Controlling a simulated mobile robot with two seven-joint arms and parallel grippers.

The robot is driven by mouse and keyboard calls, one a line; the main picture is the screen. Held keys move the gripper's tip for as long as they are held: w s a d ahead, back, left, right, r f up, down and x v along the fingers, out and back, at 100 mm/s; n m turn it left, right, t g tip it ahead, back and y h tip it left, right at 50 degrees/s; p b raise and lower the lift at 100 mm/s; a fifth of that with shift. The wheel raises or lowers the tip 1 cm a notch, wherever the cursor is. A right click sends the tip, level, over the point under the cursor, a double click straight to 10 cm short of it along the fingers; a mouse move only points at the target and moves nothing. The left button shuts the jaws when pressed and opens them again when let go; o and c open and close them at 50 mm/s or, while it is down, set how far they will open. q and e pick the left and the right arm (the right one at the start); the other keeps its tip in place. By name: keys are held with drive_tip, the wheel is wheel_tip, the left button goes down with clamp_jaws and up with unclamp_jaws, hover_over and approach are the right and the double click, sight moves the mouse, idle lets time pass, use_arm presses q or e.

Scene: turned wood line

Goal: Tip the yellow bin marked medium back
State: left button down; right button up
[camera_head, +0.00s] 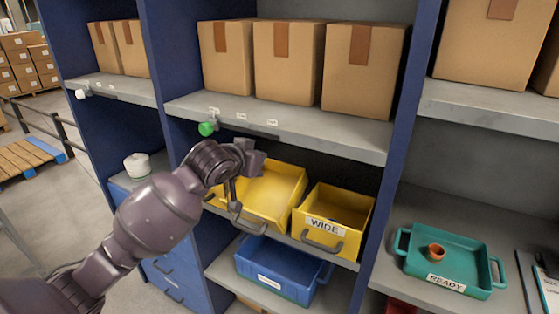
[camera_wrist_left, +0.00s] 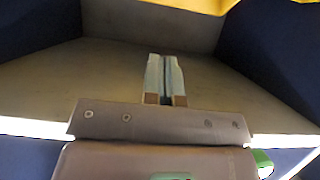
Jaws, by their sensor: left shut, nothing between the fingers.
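Two yellow bins sit side by side on the middle shelf. The right one (camera_head: 343,207) is labelled WIDE and stands level. The left yellow bin (camera_head: 272,192) shows more of its inside and looks tilted forward; its label is hidden behind my left arm, so I cannot read it. Its handle (camera_head: 252,229) shows partly below my gripper. My left gripper (camera_head: 232,200) is in front of this bin in the head view, pointing down. In the wrist view its fingers (camera_wrist_left: 165,75) are shut and empty, with a yellow edge (camera_wrist_left: 195,5) beyond them. My right gripper is not in view.
A blue bin (camera_head: 281,270) sits on the shelf below.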

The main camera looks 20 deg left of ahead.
use_arm(q)
drive_tip(key=shift+s+f+p+x, duration=0.1)
drive_tip(key=shift+f+p+x, duration=0.15)
drive_tip(key=shift+x, duration=1.95)
drive_tip(key=shift+s+f+p+x, duration=0.1)
drive_tip(key=shift+p+x, duration=0.1)
drive_tip(key=shift+x, duration=1.95)
drive_tip(key=shift+s+f+p+x, duration=0.1)
drive_tip(key=shift+f+p+x, duration=0.15)
drive_tip(key=shift+x, duration=1.95)
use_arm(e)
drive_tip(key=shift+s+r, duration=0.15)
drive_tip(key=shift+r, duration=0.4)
